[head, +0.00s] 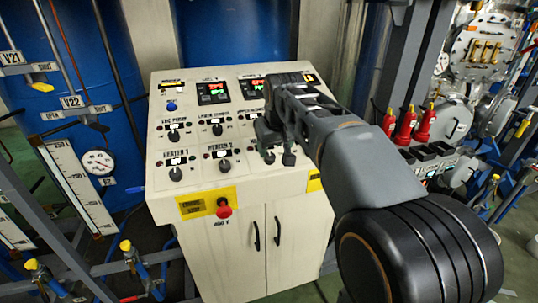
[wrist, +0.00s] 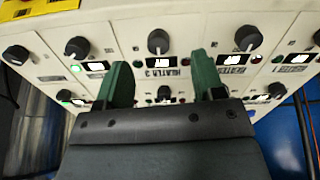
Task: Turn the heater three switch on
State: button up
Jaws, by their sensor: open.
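The heater three switch (wrist: 158,41) is a black rotary knob on the white panel, below its white plate in real terms and beside the "HEATER 3" label in the wrist view. My gripper (wrist: 161,64) is open, its two green fingers spread to the left and right of the label, with nothing between them gripped. The knob shows just beyond the fingertips, roughly centred between them; whether they touch the panel I cannot tell. In the head view my gripper (head: 279,157) covers the heater three area, so that switch cannot be made out clearly there.
The heater two knob (head: 224,166) and heater one knob (head: 176,174) sit to the left on the control cabinet (head: 248,205). A red emergency stop button (head: 224,211) protrudes below them. Another row of knobs lies above, including one (wrist: 165,93) between my fingers in the wrist view.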

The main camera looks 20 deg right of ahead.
aim_at(270, 155)
notch_tip(270, 155, up, 6)
jog(key=w, duration=0.1)
jog(key=shift+n, duration=0.6)
jog(key=p+x, duration=0.1)
jog(key=x, duration=1.3)
jog(key=shift+s, duration=0.1)
jog(key=shift+c, duration=0.3)
